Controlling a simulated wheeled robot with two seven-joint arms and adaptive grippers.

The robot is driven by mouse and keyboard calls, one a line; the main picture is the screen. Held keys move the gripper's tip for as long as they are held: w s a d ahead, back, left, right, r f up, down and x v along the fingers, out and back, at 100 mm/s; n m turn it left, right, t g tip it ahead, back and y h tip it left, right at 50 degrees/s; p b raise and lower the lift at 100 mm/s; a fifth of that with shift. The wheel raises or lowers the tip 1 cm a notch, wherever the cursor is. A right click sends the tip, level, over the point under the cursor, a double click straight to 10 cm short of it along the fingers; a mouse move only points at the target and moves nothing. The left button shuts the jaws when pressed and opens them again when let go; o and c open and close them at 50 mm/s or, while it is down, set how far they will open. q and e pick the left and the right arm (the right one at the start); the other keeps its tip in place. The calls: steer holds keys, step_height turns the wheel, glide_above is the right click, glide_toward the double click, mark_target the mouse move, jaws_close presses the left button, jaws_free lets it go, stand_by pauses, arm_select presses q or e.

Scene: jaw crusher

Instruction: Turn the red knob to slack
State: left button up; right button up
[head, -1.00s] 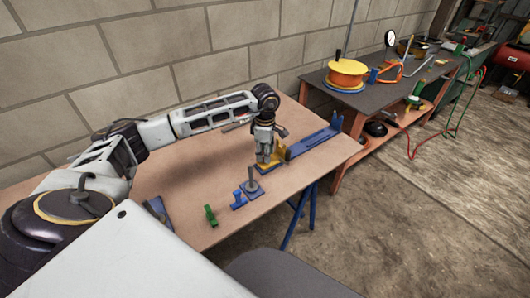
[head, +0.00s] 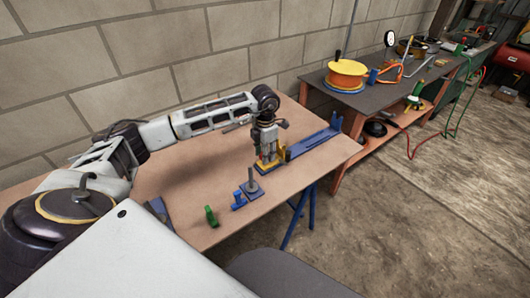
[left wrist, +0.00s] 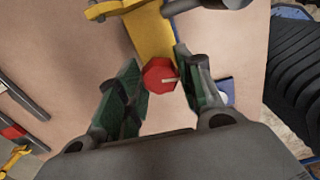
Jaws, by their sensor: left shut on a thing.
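The red knob (left wrist: 159,75) is faceted and has a pale line on its face, which points right in the left wrist view. It sits at the end of the yellow part (left wrist: 150,33). My left gripper (left wrist: 156,82) is shut on the knob, with one green-padded finger on each side. In the head view my left gripper (head: 268,156) points down over the yellow part (head: 262,171) at the near end of the blue rail (head: 316,141). The knob is mostly hidden there behind the fingers. My right gripper is not in view.
A grey post on a blue base (head: 252,190), a small blue piece (head: 238,199) and a green piece (head: 211,216) stand nearer on the brown table (head: 180,190). A second bench with an orange reel (head: 346,75) stands at the back right. A block wall runs behind.

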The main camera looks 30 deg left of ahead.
arm_select(q)
steer(key=shift+n, duration=1.3)
steer(key=shift+c, duration=0.2)
steer(key=o, duration=1)
steer(key=shift+o, duration=0.2)
steer(key=shift+r, duration=0.2)
step_height(320, 180, up, 12)
steer(key=shift+f, duration=0.15)
